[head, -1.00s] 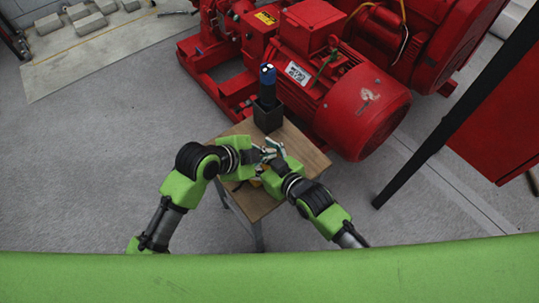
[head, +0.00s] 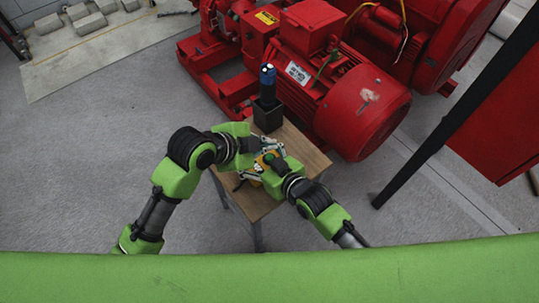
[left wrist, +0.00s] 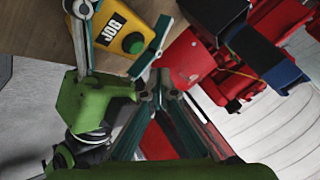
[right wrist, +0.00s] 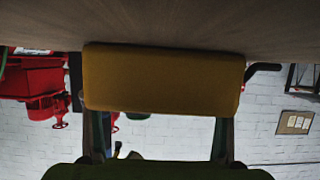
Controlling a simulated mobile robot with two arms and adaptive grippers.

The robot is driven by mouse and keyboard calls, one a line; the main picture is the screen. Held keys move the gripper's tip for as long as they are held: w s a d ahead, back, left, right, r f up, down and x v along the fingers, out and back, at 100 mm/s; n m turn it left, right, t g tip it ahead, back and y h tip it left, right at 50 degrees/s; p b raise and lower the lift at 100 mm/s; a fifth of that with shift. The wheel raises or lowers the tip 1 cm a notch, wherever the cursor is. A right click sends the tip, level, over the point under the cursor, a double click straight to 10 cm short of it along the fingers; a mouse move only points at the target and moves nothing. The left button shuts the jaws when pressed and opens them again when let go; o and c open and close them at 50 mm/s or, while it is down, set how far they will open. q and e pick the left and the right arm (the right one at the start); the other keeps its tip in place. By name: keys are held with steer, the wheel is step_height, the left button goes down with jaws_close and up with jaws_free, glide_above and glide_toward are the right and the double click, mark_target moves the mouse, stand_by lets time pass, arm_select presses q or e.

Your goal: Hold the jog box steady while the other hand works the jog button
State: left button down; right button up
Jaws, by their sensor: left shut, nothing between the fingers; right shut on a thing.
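The yellow jog box (head: 269,156) is above the small wooden table, partly hidden by my grippers in the head view. My right gripper (right wrist: 163,112) is shut on the jog box, a finger on either side; the box (right wrist: 163,78) fills the space ahead in the right wrist view. My left gripper (left wrist: 157,84) is shut and empty, its fingertips beside the box and below the button in its own view, apart from the button.
The wooden table (head: 302,150) carries a black holder (head: 267,117) with a blue-topped dark tool (head: 267,83) at its far end. A large red pump motor (head: 345,100) stands close to the table's right.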

arm_select(q)
steer(key=shift+r, duration=1.05)
arm_select(e)
steer(key=shift+s+d+f, duration=0.1)
steer(key=shift+s+f, duration=0.05)
steer(key=shift+f, duration=0.35)
steer(key=o, duration=1.4)
arm_select(q)
steer(key=shift+w, duration=0.1)
arm_select(e)
steer(key=shift+r, duration=0.1)
steer(key=v, duration=1.2)
steer(key=shift+r, duration=0.15)
arm_select(q)
steer(key=shift+f, duration=0.1)
